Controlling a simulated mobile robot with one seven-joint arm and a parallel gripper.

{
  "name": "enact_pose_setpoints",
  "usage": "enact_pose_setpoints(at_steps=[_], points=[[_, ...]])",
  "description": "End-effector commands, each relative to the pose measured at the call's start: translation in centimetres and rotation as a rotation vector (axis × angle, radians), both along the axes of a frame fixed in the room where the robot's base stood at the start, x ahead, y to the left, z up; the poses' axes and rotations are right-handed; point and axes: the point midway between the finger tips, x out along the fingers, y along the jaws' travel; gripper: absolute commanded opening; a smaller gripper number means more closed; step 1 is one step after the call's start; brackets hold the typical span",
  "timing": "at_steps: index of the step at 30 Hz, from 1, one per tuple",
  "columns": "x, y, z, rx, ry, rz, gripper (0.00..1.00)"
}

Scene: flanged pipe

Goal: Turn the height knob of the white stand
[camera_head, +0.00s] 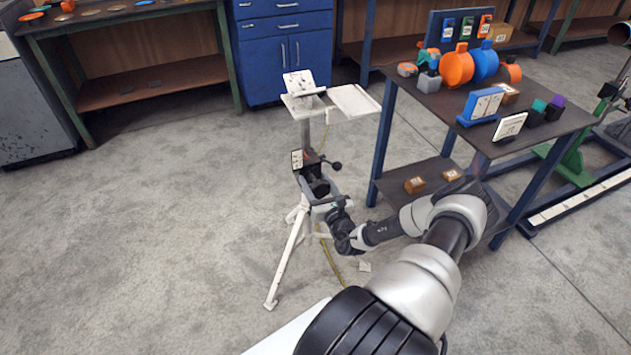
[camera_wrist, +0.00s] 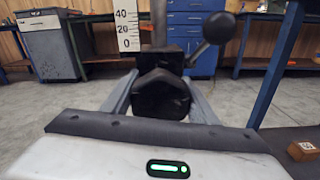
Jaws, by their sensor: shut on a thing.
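The white stand (camera_head: 293,258) is a tripod with a post and a small white top, left of the blue-legged table. A black height knob (camera_wrist: 161,94) sits on the front of its dark clamp block, and it also shows in the head view (camera_head: 318,187). My gripper (camera_head: 322,192) reaches it from the front; in the wrist view my gripper (camera_wrist: 160,98) has one grey finger on each side of the knob, shut on it. A black ball on a lever (camera_wrist: 219,28) sticks out to the upper right of the knob. Finger contact surfaces are partly hidden.
The blue-legged table (camera_head: 430,130) with orange and blue parts stands close on the right; small brown boxes (camera_head: 414,185) lie on its lower shelf. A scale plate (camera_wrist: 127,30) is beside the post. A yellow cable hangs behind the stand. The floor at left is clear.

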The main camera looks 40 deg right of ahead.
Motion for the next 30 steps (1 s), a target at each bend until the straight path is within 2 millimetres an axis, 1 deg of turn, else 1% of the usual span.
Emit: enact_pose_setpoints(at_steps=[2, 3, 6, 14, 17, 19, 23, 30], points=[[-0.1, 0.0, -0.1, 0.000, 0.001, 0.000, 0.31], [-0.1, 0.0, -0.1, -0.001, 0.001, 0.000, 0.57], [-0.1, 0.0, -0.1, -0.001, 0.001, 0.000, 0.72], [0.0, 0.0, 0.0, -0.002, 0.001, 0.000, 0.72], [-0.4, 0.0, 0.0, -0.002, 0.002, -0.001, 0.72], [-1.1, 0.2, 0.1, -0.002, 0.002, -0.002, 0.72], [-3.4, 0.7, 0.2, 0.000, 0.003, -0.001, 0.72], [-9.2, 2.1, 0.2, 0.001, 0.004, -0.002, 0.72]])
